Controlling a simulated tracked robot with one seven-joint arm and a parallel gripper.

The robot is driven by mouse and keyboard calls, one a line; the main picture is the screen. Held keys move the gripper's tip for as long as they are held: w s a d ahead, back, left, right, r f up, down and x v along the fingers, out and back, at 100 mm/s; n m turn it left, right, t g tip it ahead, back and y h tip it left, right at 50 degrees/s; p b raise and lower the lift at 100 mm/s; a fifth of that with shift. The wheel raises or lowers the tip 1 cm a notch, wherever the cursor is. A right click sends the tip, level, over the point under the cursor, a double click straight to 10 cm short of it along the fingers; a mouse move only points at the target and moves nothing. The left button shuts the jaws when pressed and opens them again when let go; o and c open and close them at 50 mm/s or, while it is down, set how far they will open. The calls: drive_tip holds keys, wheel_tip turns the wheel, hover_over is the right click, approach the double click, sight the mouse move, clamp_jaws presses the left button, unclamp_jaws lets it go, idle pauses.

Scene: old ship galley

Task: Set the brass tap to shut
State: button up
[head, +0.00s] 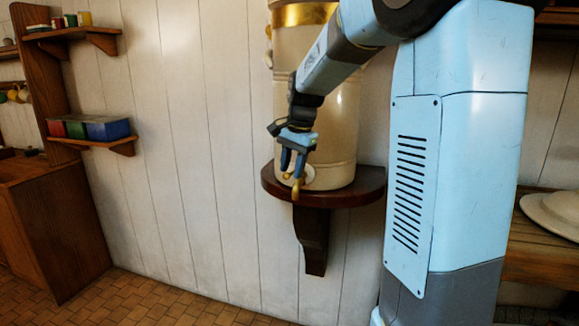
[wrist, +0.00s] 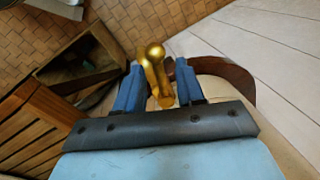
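The brass tap (head: 296,184) sticks out low on the front of a cream urn (head: 338,125) in the head view. My gripper (head: 293,166) points down at the tap, in front of the urn. In the wrist view the tap (wrist: 154,68) lies between the two blue fingers of my gripper (wrist: 155,82), its rounded end toward the top. The fingers stand apart, with a visible gap on each side of the tap's stem. The base of the tap is partly hidden by the gripper. I cannot tell the tap's setting.
The urn stands on a dark wooden wall shelf (head: 372,184) with a bracket below. Small shelves with coloured tins (head: 108,129) and jars are at the left, above a wooden cabinet (head: 60,235). A pale hat-shaped thing (head: 556,212) lies on a wooden surface at the right.

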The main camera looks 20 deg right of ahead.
drive_tip(key=shift+c, duration=0.5)
clamp_jaws()
drive_tip(key=shift+a, duration=0.1)
drive_tip(key=shift+a, duration=0.2)
drive_tip(key=shift+d, duration=0.2)
